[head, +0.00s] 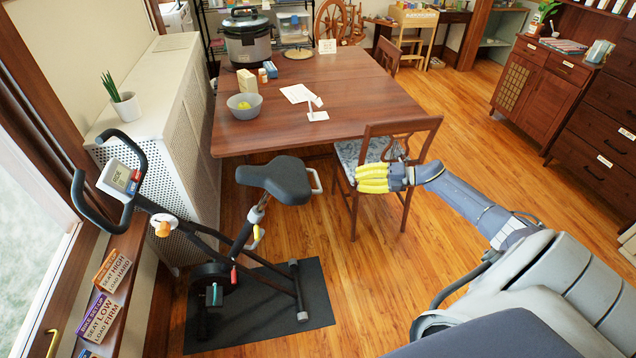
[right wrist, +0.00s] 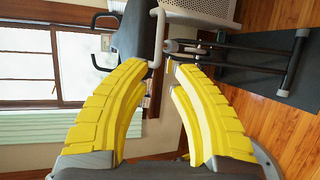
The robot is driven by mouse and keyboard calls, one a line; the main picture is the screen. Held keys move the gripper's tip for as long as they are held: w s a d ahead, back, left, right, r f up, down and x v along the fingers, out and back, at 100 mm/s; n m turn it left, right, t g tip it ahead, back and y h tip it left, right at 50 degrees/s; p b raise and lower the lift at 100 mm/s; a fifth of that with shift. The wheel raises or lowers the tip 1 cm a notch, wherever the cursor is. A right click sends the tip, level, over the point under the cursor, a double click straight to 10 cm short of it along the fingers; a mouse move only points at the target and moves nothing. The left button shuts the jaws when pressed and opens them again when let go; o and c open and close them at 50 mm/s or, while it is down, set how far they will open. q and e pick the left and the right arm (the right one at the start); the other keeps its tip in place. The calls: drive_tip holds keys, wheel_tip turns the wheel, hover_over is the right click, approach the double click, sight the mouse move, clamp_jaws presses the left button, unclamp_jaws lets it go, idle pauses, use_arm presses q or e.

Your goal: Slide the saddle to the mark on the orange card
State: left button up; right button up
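The dark saddle (head: 286,180) sits on the exercise bike's post, with a pale loop handle (head: 315,182) at its right end. The saddle (right wrist: 131,32) and loop (right wrist: 158,38) also show in the right wrist view. A yellow lever (head: 257,236) is on the post below. The orange card (head: 111,273) stands on the low shelf at left and reads "SEAT HIGH, LOAD HARD". My right gripper (head: 361,179) is to the right of the loop, apart from it. Its yellow fingers (right wrist: 162,70) are spread and empty, pointing towards the loop. My left gripper is out of view.
A purple card (head: 101,318) reading "SEAT LOW, LOAD FIRM" stands beside the orange one. The bike stands on a black mat (head: 318,294). A wooden chair (head: 398,128) is just behind my right gripper. The table (head: 340,78) is beyond the saddle. Open floor lies right of the mat.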

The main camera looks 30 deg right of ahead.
sight(318, 180)
drive_tip(key=x, duration=1.5)
drive_tip(key=shift+r, duration=0.1)
drive_tip(key=shift+o, duration=0.5)
drive_tip(key=shift+a, duration=0.1)
clamp_jaws()
